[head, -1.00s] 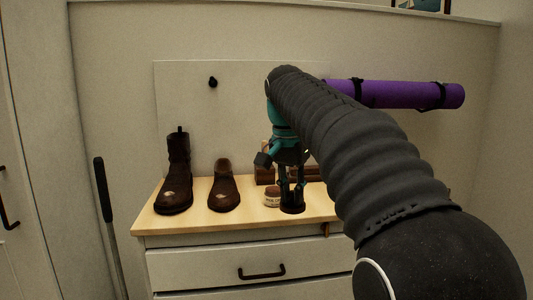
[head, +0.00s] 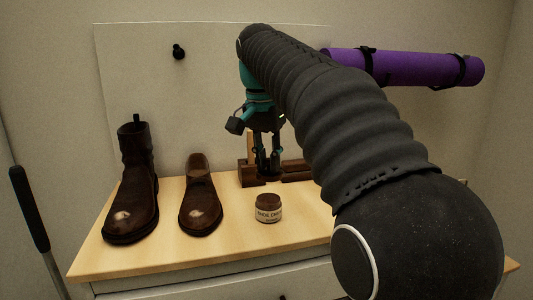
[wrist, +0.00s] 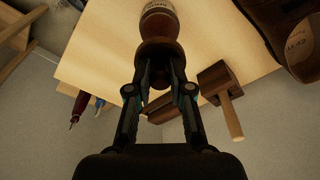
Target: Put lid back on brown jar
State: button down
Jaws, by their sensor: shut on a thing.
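The brown jar (head: 268,208), with a pale shoe cream label, stands upright on the wooden top, right of the shoes. Its upper part is brown. My gripper (head: 268,170) points down above and behind the jar in the head view. In the wrist view, my gripper (wrist: 160,80) is shut on a dark brown rounded thing, which appears to be the lid (wrist: 158,52). The jar (wrist: 158,20) lies just past it there, partly cut off by the frame's top. The lid is hard to make out in the head view against the dark wood behind.
A tall boot (head: 133,190) and a low shoe (head: 201,200) stand to the left. A brown wooden piece (head: 250,174) lies behind my gripper. A purple roll (head: 410,68) hangs at the right. The wooden top (head: 225,255) is bare in front of the jar.

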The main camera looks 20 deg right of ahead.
aim_at(267, 172)
jog(key=shift+f+b, duration=1.2)
jog(key=shift+f, duration=1.6)
jog(key=shift+s+a+p, duration=0.1)
jog(key=shift+s+p, duration=0.05)
jog(key=shift+p, duration=0.3)
jog(key=shift+f, duration=0.15)
dwell(0.9)
jog(key=shift+c, duration=2.4)
grip_release()
jog(key=shift+p, duration=0.3)
jog(key=shift+r+p, duration=0.5)
jog(key=shift+r, duration=3)
